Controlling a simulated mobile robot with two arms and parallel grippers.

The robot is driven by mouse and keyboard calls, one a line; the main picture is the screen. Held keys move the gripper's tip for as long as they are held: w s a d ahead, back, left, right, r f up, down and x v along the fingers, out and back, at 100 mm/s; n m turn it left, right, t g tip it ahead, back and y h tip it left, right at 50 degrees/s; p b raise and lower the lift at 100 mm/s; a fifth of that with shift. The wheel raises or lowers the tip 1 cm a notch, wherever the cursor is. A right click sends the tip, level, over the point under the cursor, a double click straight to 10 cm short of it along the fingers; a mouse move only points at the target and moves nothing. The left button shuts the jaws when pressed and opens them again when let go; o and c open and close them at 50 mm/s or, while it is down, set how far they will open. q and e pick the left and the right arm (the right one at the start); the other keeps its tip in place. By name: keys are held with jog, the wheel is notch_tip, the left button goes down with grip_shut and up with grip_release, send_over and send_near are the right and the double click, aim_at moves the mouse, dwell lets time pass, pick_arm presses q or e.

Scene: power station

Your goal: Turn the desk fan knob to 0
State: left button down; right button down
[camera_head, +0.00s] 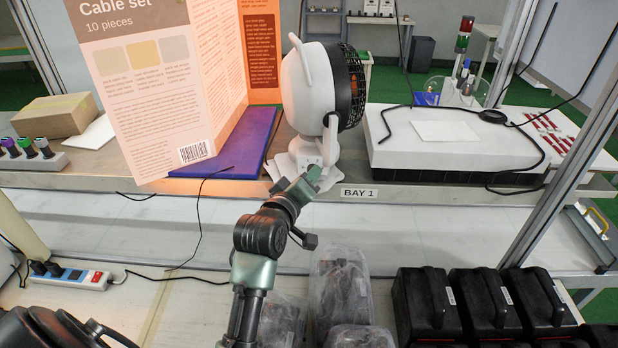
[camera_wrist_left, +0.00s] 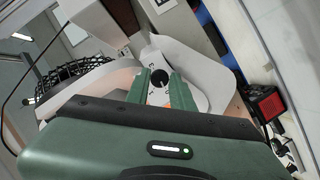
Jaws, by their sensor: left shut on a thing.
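The white desk fan (camera_head: 310,92) stands on the shelf edge left of the BAY 1 label, its black grille facing right. My left gripper (camera_head: 306,180) reaches up from below to the front of the fan's base. In the left wrist view, the round black knob (camera_wrist_left: 156,82) sits on the fan's white base (camera_wrist_left: 158,98), between the green fingers of my left gripper (camera_wrist_left: 163,88). The gripper is shut on the knob. The knob's setting and the 0 mark cannot be read. In the head view the gripper covers the knob. My right gripper is not in view.
A tall cable set board (camera_head: 150,85) and a blue mat (camera_head: 240,145) are left of the fan. A white box (camera_head: 450,155) with a black cable stands to its right. Bagged items (camera_head: 342,290) and black cases (camera_head: 427,300) sit on the lower surface.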

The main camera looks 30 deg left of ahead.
pick_arm(q)
jog(key=shift+r, duration=0.15)
jog(key=c, duration=1.5)
grip_release()
